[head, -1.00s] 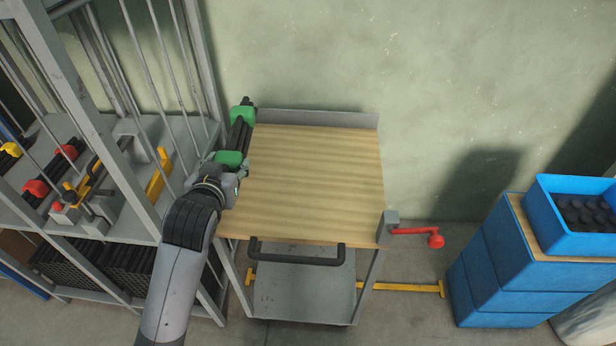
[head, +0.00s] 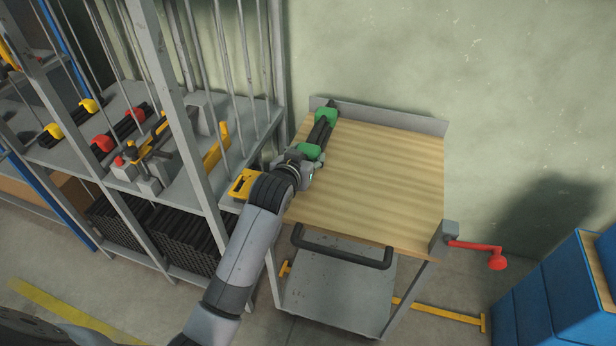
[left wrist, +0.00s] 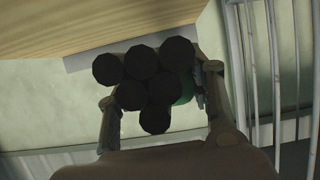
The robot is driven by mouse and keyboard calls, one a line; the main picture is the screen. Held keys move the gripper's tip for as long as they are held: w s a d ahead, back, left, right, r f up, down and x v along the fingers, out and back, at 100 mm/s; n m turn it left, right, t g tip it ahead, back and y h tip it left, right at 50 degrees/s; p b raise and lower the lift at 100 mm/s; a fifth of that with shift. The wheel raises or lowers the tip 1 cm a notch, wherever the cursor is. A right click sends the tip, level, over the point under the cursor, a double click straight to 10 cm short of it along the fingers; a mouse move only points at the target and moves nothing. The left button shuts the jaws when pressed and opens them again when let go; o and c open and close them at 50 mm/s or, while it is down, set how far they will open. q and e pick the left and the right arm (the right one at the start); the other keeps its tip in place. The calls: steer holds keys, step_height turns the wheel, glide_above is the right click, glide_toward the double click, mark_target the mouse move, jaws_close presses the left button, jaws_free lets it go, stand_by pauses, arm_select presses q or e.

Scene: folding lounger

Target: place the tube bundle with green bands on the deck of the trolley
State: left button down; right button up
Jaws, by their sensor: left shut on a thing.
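The tube bundle with green bands (head: 319,132) is a set of dark tubes held by two green bands. In the head view it appears over the left edge of the wooden deck (head: 385,175) of the trolley, near its back left corner. My left gripper (head: 306,165) is shut on its near end. In the left wrist view several round dark tube ends (left wrist: 145,80) sit between the fingers, and the deck (left wrist: 90,25) shows at the top left. I cannot tell whether the bundle touches the deck. My right gripper is not in view.
A grey rack (head: 180,130) with upright bars stands close on the left, holding bundles with yellow bands (head: 70,120) and red bands (head: 120,128). The trolley has a raised back lip and a red crank (head: 480,250). Blue crates (head: 560,290) stand right. The deck is otherwise clear.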

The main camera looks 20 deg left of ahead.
arm_select(q)
steer(key=shift+f, duration=3.3)
steer(key=c, duration=0.8)
jaws_free()
steer(key=shift+f, duration=0.25)
steer(key=shift+o, duration=0.2)
steer(key=shift+r, duration=0.1)
steer(key=v, duration=1.2)
steer(key=shift+s, duration=0.1)
